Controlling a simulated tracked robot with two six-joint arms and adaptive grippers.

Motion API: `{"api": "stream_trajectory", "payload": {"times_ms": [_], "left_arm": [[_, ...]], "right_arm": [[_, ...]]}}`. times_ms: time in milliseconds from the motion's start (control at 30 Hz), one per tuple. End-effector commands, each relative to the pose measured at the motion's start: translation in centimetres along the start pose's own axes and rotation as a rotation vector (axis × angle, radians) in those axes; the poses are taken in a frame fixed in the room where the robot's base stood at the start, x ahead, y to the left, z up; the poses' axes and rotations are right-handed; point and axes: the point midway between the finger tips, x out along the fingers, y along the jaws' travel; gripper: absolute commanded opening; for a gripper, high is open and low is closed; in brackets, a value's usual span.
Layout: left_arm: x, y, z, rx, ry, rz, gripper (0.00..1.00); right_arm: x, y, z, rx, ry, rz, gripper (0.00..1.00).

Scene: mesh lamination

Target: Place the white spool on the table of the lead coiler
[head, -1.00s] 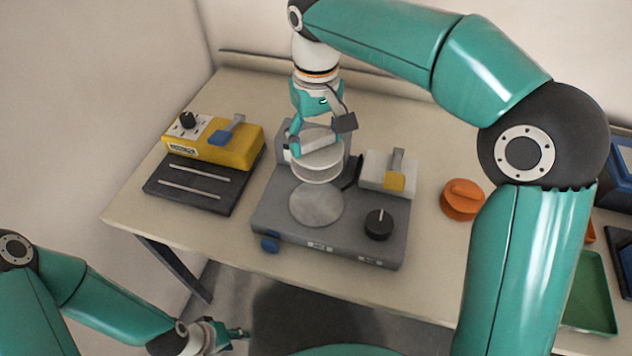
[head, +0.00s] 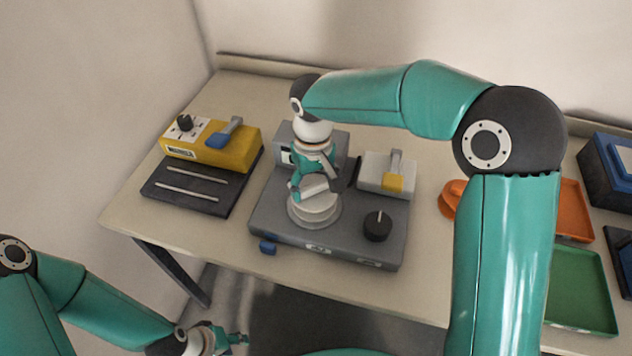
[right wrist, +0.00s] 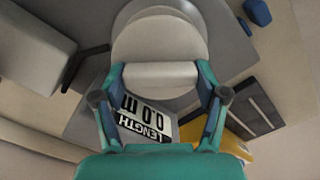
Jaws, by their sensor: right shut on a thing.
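The white spool (head: 316,212) is upright, low at the round grey table (head: 327,227) of the lead coiler (head: 285,225), covering most of it. I cannot tell whether it touches the table. My right gripper (head: 312,187) is shut on the spool's upper part from above. In the right wrist view my right gripper's fingers (right wrist: 160,82) flank the pale hub of the white spool (right wrist: 158,38), whose flange shows beyond. My left gripper (head: 236,338) hangs low at the front left, away from the table; its fingers are too small to judge.
An orange round part (head: 452,195), an orange tray (head: 575,210) and a green tray (head: 580,290) lie right.

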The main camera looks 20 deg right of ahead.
Motion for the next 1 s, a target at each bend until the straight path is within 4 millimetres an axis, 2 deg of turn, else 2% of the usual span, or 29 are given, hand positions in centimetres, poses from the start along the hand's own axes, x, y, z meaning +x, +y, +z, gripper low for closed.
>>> {"api": "stream_trajectory", "payload": {"times_ms": [200, 233, 367, 800, 1000], "left_arm": [[0.2, -0.1, 0.0, 0.0, 0.0, 0.0, 0.4], [0.1, -0.1, 0.0, 0.0, 0.0, 0.0, 0.4], [0.1, -0.1, 0.0, 0.0, 0.0, 0.0, 0.4], [0.0, 0.0, 0.0, 0.0, 0.0, 0.0, 0.4], [0.0, 0.0, 0.0, 0.0, 0.0, 0.0, 0.4]], "right_arm": [[0.3, 0.0, 0.0, 0.0, 0.001, 0.0, 0.34], [0.1, 0.0, 0.0, 0.0, 0.0, 0.0, 0.77], [0.1, 0.1, 0.0, 0.001, 0.0, 0.0, 0.97], [-0.4, 0.1, 0.0, 0.002, 0.002, 0.0, 0.97], [-3.2, 0.1, 0.0, 0.001, 0.005, 0.001, 0.97]]}}
